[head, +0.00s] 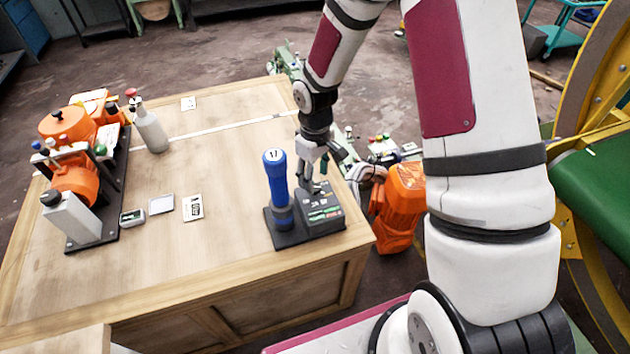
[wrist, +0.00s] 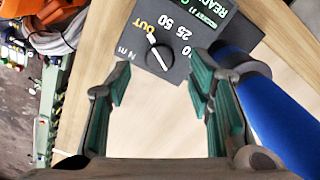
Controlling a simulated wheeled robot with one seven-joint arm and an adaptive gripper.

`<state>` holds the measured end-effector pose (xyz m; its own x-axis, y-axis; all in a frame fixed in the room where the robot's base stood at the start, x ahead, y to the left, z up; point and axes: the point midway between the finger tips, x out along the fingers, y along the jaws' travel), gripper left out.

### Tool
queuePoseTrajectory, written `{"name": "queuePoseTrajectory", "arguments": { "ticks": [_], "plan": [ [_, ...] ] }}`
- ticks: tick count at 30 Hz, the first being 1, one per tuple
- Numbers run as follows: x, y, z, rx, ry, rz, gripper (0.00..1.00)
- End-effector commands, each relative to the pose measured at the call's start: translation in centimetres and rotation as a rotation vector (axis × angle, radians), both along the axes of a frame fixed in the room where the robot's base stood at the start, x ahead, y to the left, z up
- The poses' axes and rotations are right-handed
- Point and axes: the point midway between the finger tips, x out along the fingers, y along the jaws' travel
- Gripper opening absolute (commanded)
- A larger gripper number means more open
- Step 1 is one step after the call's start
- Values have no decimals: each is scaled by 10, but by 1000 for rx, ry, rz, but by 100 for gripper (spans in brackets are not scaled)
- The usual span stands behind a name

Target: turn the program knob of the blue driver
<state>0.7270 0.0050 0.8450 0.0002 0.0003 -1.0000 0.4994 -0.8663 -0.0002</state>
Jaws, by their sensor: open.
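The blue driver (head: 277,185) stands upright on a dark base at the table's front right corner. Its blue body also shows at the right of the wrist view (wrist: 285,120). Beside it is a dark control box (head: 322,214) with a green display. The program knob (wrist: 158,54) is dark with a white pointer line, among the marks OUT, 25, 50 and N m. My gripper (wrist: 160,75) is open, its teal-padded fingers apart on either side of the knob in the picture, with nothing between them. In the head view my gripper (head: 317,170) hangs just above the box.
An orange machine on a black plate (head: 85,235) stands at the table's left, near a grey bottle (head: 150,128). Small cards and a little box lie mid-table (head: 230,260). An orange machine (head: 400,205) stands beyond the right edge. The table centre is mostly clear.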

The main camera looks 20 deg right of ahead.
Motion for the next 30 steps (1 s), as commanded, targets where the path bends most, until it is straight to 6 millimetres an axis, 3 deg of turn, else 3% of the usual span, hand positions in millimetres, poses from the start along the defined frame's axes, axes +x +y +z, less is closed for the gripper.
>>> {"name": "queuePoseTrajectory", "arguments": {
  "ticks": [6, 12, 18, 30],
  "plan": [
    [1, 0, 47, 0, -6, 0, 47],
    [1, 0, 75, 0, -4, 2, 47],
    [0, 0, 85, 0, -1, 1, 47],
    [0, 0, 86, 0, -1, 1, 47]
  ]
}}
